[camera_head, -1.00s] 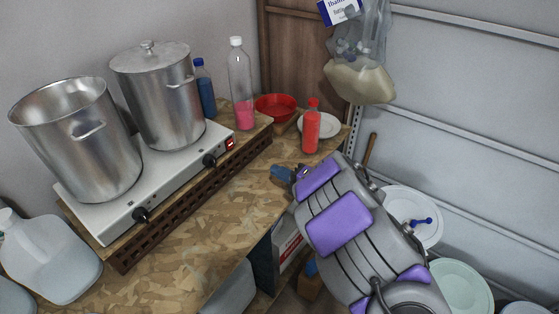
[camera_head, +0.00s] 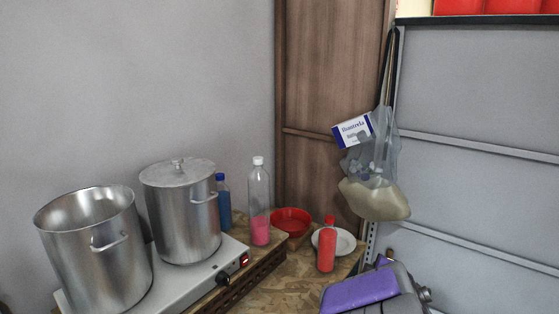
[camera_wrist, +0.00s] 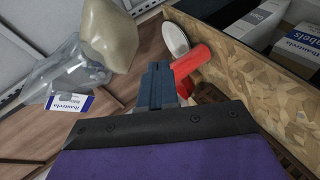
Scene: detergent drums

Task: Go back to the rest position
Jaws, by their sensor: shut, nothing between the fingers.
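My gripper (camera_wrist: 160,82) shows in the wrist view as dark blue fingers pressed together, with nothing between them. In that view the fingers overlap the edge of a red bottle (camera_wrist: 194,64); I cannot tell whether they touch it. In the head view only part of my purple and grey arm shows at the bottom right, and the gripper itself is out of sight. The red bottle stands upright on the wood-chip worktop (camera_head: 290,292), left of my arm.
Two steel pots (camera_head: 97,252) stand on a hot plate (camera_head: 200,277) at left. A clear bottle with pink liquid (camera_head: 260,232), blue bottle (camera_head: 223,205), red bowl (camera_head: 292,220) and white plate (camera_head: 345,243) are nearby. A plastic bag (camera_head: 375,185) hangs above my arm.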

